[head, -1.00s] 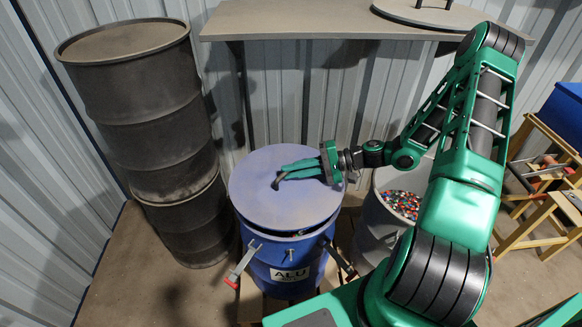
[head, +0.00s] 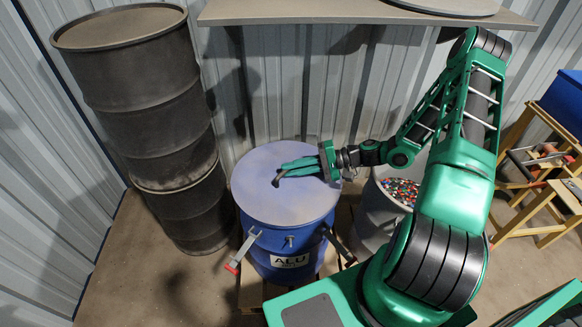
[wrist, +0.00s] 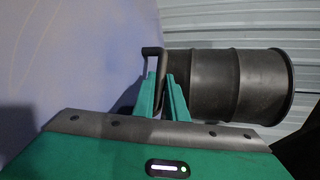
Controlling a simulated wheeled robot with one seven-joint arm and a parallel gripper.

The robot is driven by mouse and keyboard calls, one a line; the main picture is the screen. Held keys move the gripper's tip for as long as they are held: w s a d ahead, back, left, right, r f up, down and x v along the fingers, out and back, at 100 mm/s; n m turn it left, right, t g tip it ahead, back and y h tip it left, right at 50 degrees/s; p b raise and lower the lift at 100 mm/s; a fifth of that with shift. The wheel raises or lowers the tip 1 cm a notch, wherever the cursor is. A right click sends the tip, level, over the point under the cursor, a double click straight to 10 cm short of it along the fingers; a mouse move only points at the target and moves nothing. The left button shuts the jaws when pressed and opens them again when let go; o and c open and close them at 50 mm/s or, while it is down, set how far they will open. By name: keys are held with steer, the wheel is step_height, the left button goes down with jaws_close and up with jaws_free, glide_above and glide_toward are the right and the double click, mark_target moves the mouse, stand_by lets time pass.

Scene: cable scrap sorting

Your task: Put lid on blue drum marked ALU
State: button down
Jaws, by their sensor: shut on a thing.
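The blue drum marked ALU (head: 290,250) stands on a pallet in the middle of the head view. Its blue-purple lid (head: 270,210) lies level over the drum's top, and no gap shows along the front rim. My gripper (head: 282,176) is shut on the lid's dark handle, reaching in from the right. In the wrist view the fingers (wrist: 161,95) close around the handle (wrist: 152,58), and the lid surface (wrist: 60,60) fills the left side. The far side of the rim is hidden from view.
Two dark stacked drums (head: 135,100) stand at left. A grey drum of coloured granules (head: 400,190) is close at right. A shelf (head: 320,14) with a round lid (head: 450,6) is behind. Clamp levers with red tips (head: 232,267) stick out from the blue drum.

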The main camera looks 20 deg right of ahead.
steer(key=shift+s, duration=0.1)
stand_by(0.8)
steer(key=c, duration=1.7)
jaws_free()
steer(key=shift+d, duration=0.1)
